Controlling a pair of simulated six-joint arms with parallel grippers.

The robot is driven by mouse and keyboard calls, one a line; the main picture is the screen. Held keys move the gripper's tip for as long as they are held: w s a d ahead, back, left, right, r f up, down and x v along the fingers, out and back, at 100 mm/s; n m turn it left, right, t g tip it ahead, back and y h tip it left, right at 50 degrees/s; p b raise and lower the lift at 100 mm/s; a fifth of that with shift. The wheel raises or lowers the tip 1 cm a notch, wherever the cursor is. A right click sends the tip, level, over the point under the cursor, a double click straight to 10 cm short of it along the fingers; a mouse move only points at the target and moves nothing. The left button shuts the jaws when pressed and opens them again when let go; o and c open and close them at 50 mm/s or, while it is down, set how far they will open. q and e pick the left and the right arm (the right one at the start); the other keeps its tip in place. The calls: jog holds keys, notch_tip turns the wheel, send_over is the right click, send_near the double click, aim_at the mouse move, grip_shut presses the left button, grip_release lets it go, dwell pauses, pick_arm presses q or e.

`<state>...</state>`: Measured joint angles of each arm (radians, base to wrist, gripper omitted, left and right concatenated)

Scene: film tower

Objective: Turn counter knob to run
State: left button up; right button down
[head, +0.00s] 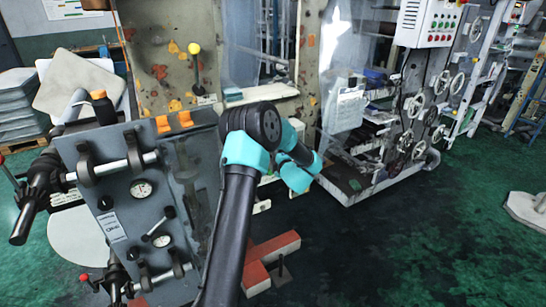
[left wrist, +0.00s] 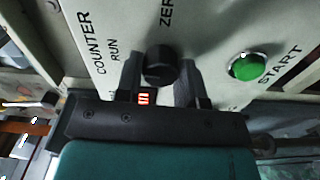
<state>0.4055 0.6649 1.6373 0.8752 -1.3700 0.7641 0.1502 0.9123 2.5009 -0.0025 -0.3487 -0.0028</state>
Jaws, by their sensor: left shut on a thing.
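The black counter knob (left wrist: 158,65) is on a pale panel (left wrist: 110,20) in the left wrist view. The label COUNTER with RUN is to its left, and a partly cut-off label starting ZER is above it. My left gripper (left wrist: 160,76) has one dark finger on each side of the knob and is shut on it. Which way the knob points is hard to tell. In the head view my left arm's teal wrist (head: 298,170) reaches toward the machine; the fingers and knob cannot be made out there. My right gripper is not in view.
In the head view, a grey gauge panel (head: 125,215) stands left of my arm. Dark green floor (head: 430,240) is open at right.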

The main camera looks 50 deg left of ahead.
pick_arm(q)
jog(key=shift+n, duration=0.5)
jog(key=o, duration=0.9)
jog(key=shift+d, duration=0.1)
jog(key=v, duration=1.7)
jog(key=shift+d, duration=0.1)
